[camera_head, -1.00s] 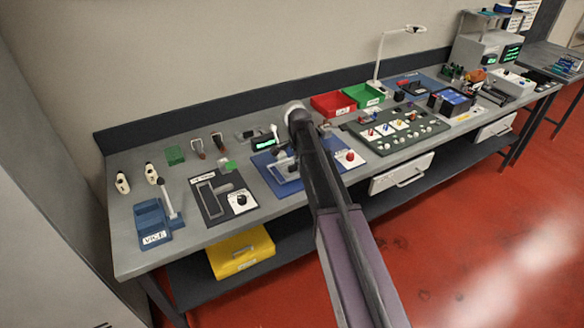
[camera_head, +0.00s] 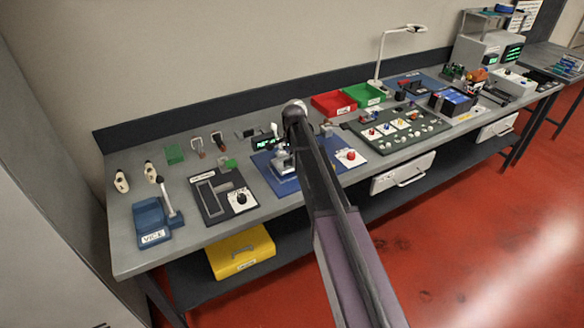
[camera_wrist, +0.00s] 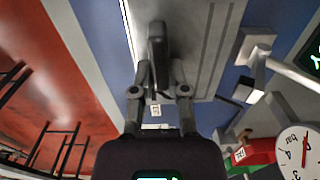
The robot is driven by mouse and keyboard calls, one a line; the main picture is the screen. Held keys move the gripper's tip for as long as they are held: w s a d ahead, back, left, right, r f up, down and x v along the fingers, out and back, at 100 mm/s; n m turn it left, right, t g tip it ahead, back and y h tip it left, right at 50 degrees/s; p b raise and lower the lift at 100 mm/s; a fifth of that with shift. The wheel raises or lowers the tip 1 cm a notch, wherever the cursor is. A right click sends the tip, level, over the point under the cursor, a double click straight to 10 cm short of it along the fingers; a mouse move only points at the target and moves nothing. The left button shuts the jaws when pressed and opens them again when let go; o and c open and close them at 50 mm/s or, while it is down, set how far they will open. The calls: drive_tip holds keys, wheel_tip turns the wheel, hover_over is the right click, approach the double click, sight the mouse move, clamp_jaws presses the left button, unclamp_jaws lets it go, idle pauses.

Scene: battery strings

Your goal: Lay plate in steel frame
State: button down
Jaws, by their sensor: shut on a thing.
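My gripper (camera_wrist: 157,88) points down in the wrist view, its fingers closed around a dark grey piece (camera_wrist: 158,45). This piece shows nearly edge-on, so I cannot tell for sure that it is the plate. Behind it lies a grey steel surface (camera_wrist: 205,40) with long straight edges, likely part of the steel frame, flanked by blue mat (camera_wrist: 100,35). I cannot tell whether the held piece touches the steel. In the head view my gripper (camera_head: 284,160) is low over the blue mat (camera_head: 287,187), and my arm hides much of the station.
A round gauge (camera_wrist: 300,150) and a red part (camera_wrist: 262,150) are at the wrist view's lower right. On the bench, a black fixture board (camera_head: 212,212) is left of the mat, a red button box (camera_head: 350,157) right of it. Red (camera_head: 333,104) and green bins (camera_head: 364,95) stand behind.

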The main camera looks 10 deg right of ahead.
drive_tip(key=shift+f+b, duration=0.95)
drive_tip(key=shift+f, duration=0.35)
drive_tip(key=c, duration=0.6)
unclamp_jaws()
drive_tip(key=shift+c, duration=0.2)
wheel_tip(320, 180, up, 12)
drive_tip(key=p, duration=1.2)
drive_tip(key=shift+s+r, duration=0.1)
drive_tip(key=s+n, duration=1.4)
drive_tip(key=s, duration=1.5)
drive_tip(key=shift+a, duration=0.25)
